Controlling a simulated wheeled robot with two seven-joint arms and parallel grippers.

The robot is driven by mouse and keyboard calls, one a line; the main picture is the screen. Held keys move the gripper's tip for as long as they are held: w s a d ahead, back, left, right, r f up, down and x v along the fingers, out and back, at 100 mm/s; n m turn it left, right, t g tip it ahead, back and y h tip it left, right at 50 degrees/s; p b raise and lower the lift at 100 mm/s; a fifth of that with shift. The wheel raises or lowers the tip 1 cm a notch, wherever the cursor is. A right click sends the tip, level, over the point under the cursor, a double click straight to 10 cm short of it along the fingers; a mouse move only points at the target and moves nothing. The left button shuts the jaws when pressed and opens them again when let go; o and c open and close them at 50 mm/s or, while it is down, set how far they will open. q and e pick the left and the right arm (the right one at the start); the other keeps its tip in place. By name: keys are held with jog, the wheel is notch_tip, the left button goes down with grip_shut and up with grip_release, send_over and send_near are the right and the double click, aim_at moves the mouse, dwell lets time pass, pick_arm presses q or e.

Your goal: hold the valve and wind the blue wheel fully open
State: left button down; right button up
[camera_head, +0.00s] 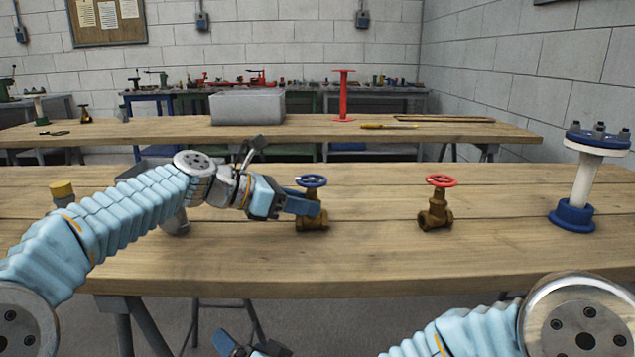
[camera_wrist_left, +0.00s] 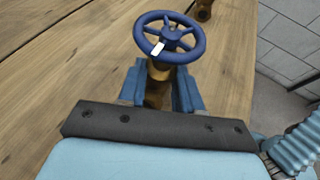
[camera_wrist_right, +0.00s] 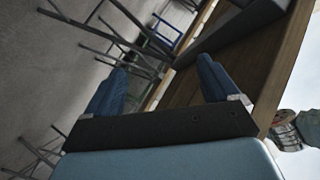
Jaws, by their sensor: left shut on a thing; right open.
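The blue wheel (camera_head: 311,181) sits on top of a brass valve (camera_head: 312,221) that stands upright on the near wooden table. My left gripper (camera_head: 303,205) is shut on the brass valve body, just below the wheel. In the left wrist view the blue wheel (camera_wrist_left: 169,36) shows above the jaws, with a white mark on its rim, and the brass body (camera_wrist_left: 158,88) is between the blue fingers. My right gripper (camera_wrist_right: 160,88) is open and empty, low in front of the table's front edge; only part of it (camera_head: 245,346) shows at the bottom of the head view.
A second brass valve with a red wheel (camera_head: 441,181) stands to the right. A blue-flanged white pipe (camera_head: 586,180) stands at the far right. The near table (camera_head: 375,262) is bare in front of the valves.

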jog(key=s+a+r+m+g+y, duration=0.1)
jog(key=s+a+r+m+y, duration=0.15)
jog(key=r, duration=0.55)
jog(key=s+a+r+m+y, duration=0.2)
jog(key=s+a+r, duration=0.2)
jog(key=r, duration=0.3)
jog(key=w+d+r+m+t+y, duration=0.1)
jog(key=w+d+r+m+t, duration=0.25)
jog(key=w+d+r, duration=0.45)
jog(key=w+d+r+m+t+y, duration=0.15)
jog(key=w+d+r+m, duration=0.3)
jog(key=d+r, duration=0.75)
jog(key=m+g+h, duration=0.3)
jog(key=m+h, duration=0.1)
jog(key=m, duration=0.9)
send_near(324, 183)
jog(key=x, duration=1.1)
jog(key=shift+w+a, duration=0.1)
jog(key=shift+a, duration=0.05)
